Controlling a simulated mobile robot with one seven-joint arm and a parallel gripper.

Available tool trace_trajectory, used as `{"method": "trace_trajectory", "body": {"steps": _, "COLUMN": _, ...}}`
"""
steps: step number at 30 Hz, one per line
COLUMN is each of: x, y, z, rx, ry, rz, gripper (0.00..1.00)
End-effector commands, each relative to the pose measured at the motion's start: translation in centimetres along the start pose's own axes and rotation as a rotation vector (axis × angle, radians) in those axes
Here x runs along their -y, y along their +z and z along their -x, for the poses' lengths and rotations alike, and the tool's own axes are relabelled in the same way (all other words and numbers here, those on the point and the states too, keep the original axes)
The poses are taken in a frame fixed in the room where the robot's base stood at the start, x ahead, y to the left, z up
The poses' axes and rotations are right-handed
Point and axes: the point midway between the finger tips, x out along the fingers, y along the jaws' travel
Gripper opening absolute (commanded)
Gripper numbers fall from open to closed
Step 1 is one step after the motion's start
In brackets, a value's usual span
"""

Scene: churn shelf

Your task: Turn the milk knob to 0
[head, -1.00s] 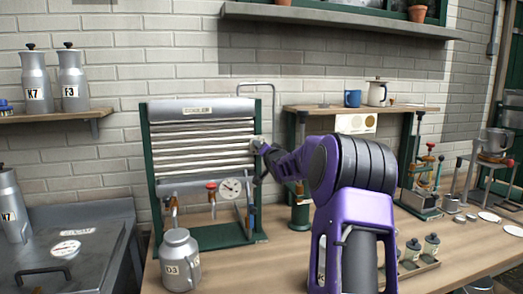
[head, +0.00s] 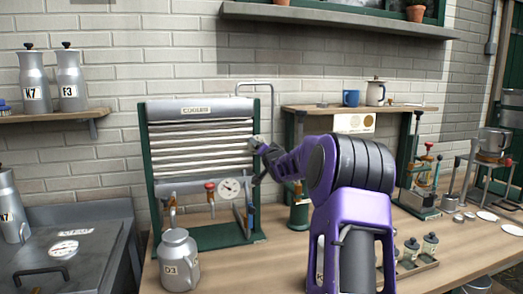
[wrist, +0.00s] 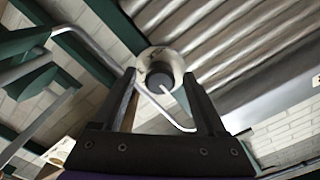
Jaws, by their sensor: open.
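A round cream dial with a dark knob (wrist: 160,76) shows in the wrist view, mounted at the edge of the ribbed metal cooler. Small dark marks on its face are too small to read. In the head view the pale dial (head: 257,141) shows small at the cooler's right post, partly hidden by my gripper (head: 259,147). In the wrist view my gripper (wrist: 159,92) is open, with the knob framed between its two dark fingertips. I cannot tell whether the fingers touch it. The cooler (head: 195,108) stands on the wooden bench in a green frame.
A round gauge (head: 229,188) and a red-topped valve (head: 210,186) sit low on the cooler. A bent metal pipe (head: 272,105) rises at its right. A milk can (head: 179,262) stands in front. A raised wooden shelf (head: 300,107) is to the right.

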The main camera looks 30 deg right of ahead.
Motion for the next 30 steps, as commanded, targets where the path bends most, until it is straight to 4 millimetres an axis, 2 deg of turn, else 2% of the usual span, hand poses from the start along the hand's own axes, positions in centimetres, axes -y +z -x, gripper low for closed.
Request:
{"method": "trace_trajectory", "body": {"steps": 4, "x": 0.0, "y": -0.1, "z": 0.8, "rx": -0.001, "ry": 0.000, "rz": 0.000, "gripper": 0.74}}
{"method": "trace_trajectory", "body": {"steps": 8, "x": 0.0, "y": -0.1, "z": 2.5, "rx": -0.001, "ry": 0.001, "rz": 0.001, "gripper": 0.74}}
{"method": "trace_trajectory", "body": {"steps": 24, "x": 0.1, "y": -0.1, "z": 13.7, "rx": -0.001, "ry": 0.002, "rz": 0.003, "gripper": 0.74}}
{"method": "trace_trajectory", "body": {"steps": 30, "x": 0.1, "y": -0.1, "z": 16.5, "rx": 0.000, "ry": 0.001, "rz": 0.002, "gripper": 0.74}}
